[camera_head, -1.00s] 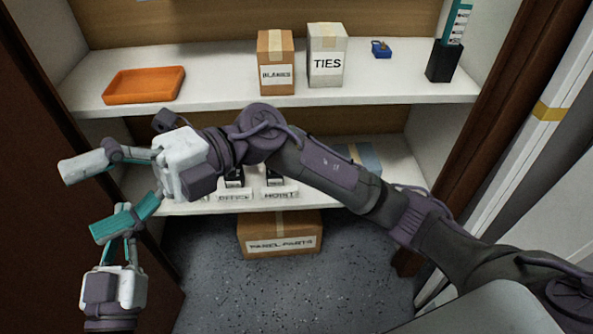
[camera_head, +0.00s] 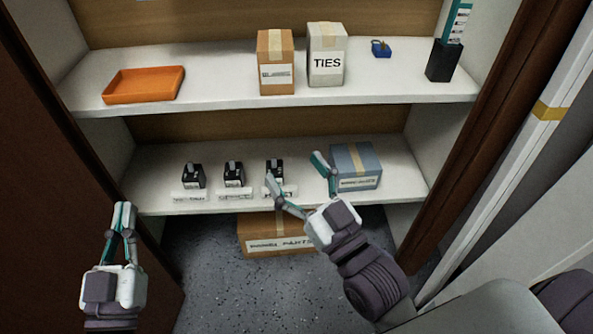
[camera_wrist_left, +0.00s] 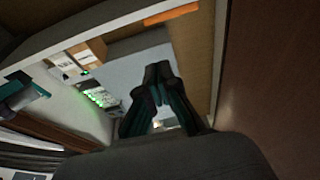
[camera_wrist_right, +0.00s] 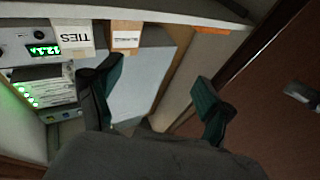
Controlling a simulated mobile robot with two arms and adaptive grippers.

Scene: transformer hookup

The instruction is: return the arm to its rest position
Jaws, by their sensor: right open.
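My right gripper (camera_head: 295,173) is open and empty in the head view, in front of the lower shelf. Its fingers are spread apart, and they also show apart in the right wrist view (camera_wrist_right: 156,84). My right arm comes in from the lower right. My left gripper (camera_head: 125,208) stands upright at the lower left, in front of the dark door. Its fingers are together with nothing visible between them, and they meet in the left wrist view (camera_wrist_left: 160,78) too.
The lower shelf (camera_head: 300,188) holds several small black devices (camera_head: 234,174) and a blue-grey box (camera_head: 356,166). A cardboard box (camera_head: 272,235) stands on the floor below. The upper shelf holds an orange tray (camera_head: 144,86), two boxes and a black holder (camera_head: 443,61). A dark door (camera_head: 50,160) flanks the left.

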